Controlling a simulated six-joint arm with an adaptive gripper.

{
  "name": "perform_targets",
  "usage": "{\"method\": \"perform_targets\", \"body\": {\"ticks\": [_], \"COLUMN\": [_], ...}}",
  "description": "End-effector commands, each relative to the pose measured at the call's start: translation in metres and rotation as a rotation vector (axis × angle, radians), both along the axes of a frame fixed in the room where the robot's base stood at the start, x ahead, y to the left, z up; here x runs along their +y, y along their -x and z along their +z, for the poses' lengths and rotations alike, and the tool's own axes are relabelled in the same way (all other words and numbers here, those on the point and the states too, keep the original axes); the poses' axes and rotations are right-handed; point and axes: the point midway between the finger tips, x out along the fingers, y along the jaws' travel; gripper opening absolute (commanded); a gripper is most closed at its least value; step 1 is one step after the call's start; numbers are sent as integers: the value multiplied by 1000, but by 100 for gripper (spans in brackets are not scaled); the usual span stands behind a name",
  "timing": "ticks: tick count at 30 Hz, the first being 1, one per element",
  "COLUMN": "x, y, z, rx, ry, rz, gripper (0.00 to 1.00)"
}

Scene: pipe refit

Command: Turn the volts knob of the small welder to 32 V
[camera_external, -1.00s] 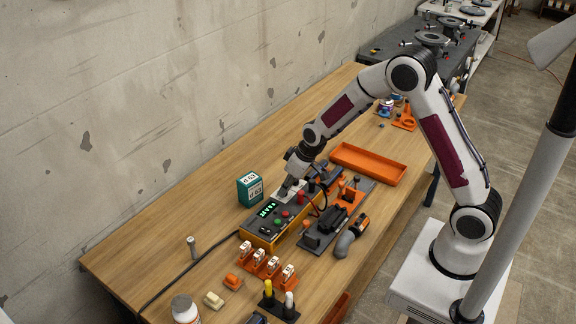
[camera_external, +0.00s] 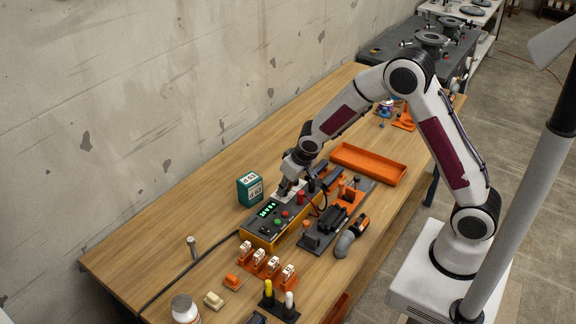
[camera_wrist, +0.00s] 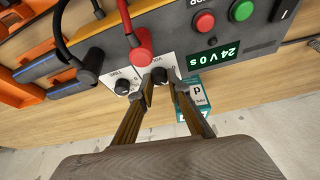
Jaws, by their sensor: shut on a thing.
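The small welder (camera_external: 258,241) is a grey-topped box with a yellow-orange lower body on the bench. Its volts knob (camera_wrist: 160,73) is small and black on a white plate. My gripper (camera_wrist: 160,80) has its two fingertips on either side of this knob, shut on it. In the external view my gripper (camera_external: 286,190) reaches down to the far part of the welder's panel, and the knob is hidden there. The green display (camera_wrist: 222,55) appears upside down in the wrist view and seems to read 24 V 0 s.
A second black knob (camera_wrist: 122,87), labelled TIME, sits beside it. A red plug (camera_wrist: 141,56) with a cable stands close to my fingers. Red (camera_wrist: 205,21) and green buttons are on the panel. A teal box (camera_external: 250,190) stands behind the welder. An orange tray (camera_external: 368,164) lies beyond.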

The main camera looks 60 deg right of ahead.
Motion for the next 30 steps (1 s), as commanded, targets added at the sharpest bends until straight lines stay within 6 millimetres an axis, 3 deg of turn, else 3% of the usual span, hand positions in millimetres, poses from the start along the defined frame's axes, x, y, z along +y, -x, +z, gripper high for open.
{"method": "perform_targets", "body": {"ticks": [30], "x": [2], "y": [1], "z": [-1], "rx": [3], "ry": [2], "rz": [-323], "gripper": [0]}}
